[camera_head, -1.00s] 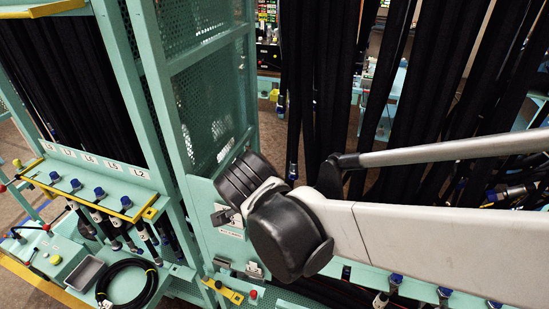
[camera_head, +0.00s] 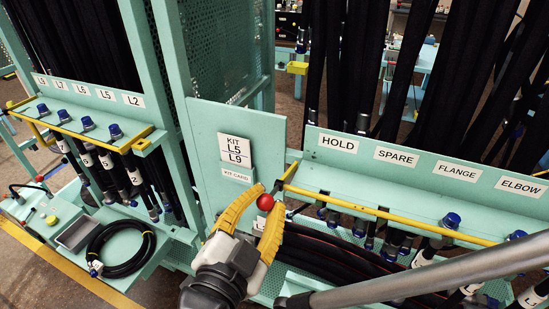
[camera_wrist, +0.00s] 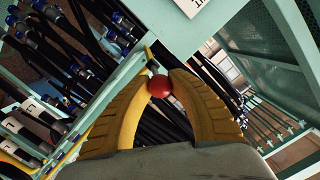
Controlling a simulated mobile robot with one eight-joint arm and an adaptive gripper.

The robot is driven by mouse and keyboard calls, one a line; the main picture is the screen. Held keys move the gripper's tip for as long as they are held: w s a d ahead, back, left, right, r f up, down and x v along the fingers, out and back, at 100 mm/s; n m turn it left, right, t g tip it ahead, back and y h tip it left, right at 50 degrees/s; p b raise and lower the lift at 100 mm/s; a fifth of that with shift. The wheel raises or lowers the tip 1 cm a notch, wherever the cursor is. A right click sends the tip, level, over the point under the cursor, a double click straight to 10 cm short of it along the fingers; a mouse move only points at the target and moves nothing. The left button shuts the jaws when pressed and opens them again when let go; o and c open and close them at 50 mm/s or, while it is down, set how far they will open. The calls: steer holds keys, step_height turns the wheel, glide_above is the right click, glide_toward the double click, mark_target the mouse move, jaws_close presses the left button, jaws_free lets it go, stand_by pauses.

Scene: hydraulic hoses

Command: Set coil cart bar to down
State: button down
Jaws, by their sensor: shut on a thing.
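A red ball knob (camera_head: 265,202) sits at the left end of the right-hand rack, close to the end of a long yellow bar (camera_head: 395,218). This bar runs along the front of the rack, below its row of labels. My gripper (camera_head: 262,200), with yellow ribbed fingers, is shut on the red knob. In the wrist view the knob (camera_wrist: 159,86) sits between the two fingertips. The fingers hide part of the knob's mount. Another yellow bar (camera_head: 85,136) runs along the left rack. No label in view names the coil cart bar.
A grey tray (camera_head: 78,236) and a coiled black hose (camera_head: 120,248) lie on a green shelf at the lower left. A kit card (camera_head: 235,150) is on the panel behind my gripper. Hoses hang densely over the right rack. My arm crosses the lower right.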

steer(key=f+b, duration=0.1)
steer(key=b, duration=0.1)
steer(key=f+t+b, duration=0.1)
steer(key=f+b, duration=0.1)
steer(key=b, duration=0.1)
steer(key=f+t+b, duration=0.1)
steer(key=f+b, duration=0.1)
steer(key=shift+s+a+f+h, duration=0.1)
steer(key=shift+s+f+h, duration=0.15)
steer(key=shift+h, duration=0.05)
steer(key=shift+f, duration=0.15)
steer(key=c, duration=1.1)
jaws_free()
steer(key=shift+r, duration=0.2)
step_height(320, 180, up, 10)
steer(key=shift+f, duration=0.1)
